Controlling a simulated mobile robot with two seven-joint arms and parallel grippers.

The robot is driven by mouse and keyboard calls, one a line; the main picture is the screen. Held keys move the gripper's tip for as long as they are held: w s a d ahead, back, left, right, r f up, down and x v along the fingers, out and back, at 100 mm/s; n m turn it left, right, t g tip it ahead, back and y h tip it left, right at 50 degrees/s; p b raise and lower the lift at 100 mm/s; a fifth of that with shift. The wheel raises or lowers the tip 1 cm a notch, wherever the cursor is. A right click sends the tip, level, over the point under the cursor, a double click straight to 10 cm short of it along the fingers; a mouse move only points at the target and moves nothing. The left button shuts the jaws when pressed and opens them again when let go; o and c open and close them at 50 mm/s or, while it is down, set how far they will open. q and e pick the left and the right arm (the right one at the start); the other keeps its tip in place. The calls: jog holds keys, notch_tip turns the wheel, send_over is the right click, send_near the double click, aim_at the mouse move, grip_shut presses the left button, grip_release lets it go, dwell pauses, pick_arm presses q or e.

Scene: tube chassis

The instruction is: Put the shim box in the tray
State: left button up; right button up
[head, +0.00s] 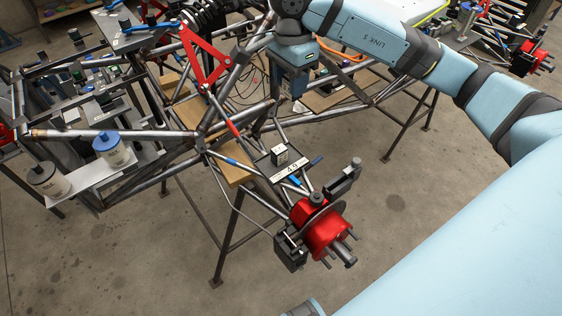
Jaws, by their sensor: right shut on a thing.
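A small dark box with a pale face (280,154), which looks like the shim box, is at a dark tray (264,166) with a white label strip near the middle of the head view. It seems to sit upright on the tray; I cannot tell whether its whole base touches. My right gripper (291,96) points down above and behind the tray in the picture. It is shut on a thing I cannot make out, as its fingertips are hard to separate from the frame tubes. It appears apart from the small box. My left gripper is not in view.
A red hub with a disc (325,229) stands in front of the tray. Chassis tubes and a red triangular arm (204,60) crowd the left side. Bare floor (120,255) lies in front.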

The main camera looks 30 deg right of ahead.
notch_tip(320, 180, down, 15)
jog(key=shift+f+p, duration=0.1)
jog(key=shift+p, duration=0.35)
jog(key=f, duration=0.4)
jog(key=shift+s+a, duration=0.15)
jog(key=shift+s, duration=0.2)
grip_shut()
jog(key=shift+f, duration=0.3)
jog(key=o, duration=1)
grip_release()
jog(key=shift+f, duration=0.1)
notch_tip(320, 180, up, 12)
jog(key=shift+w+r, duration=0.25)
jog(key=shift+w, duration=0.1)
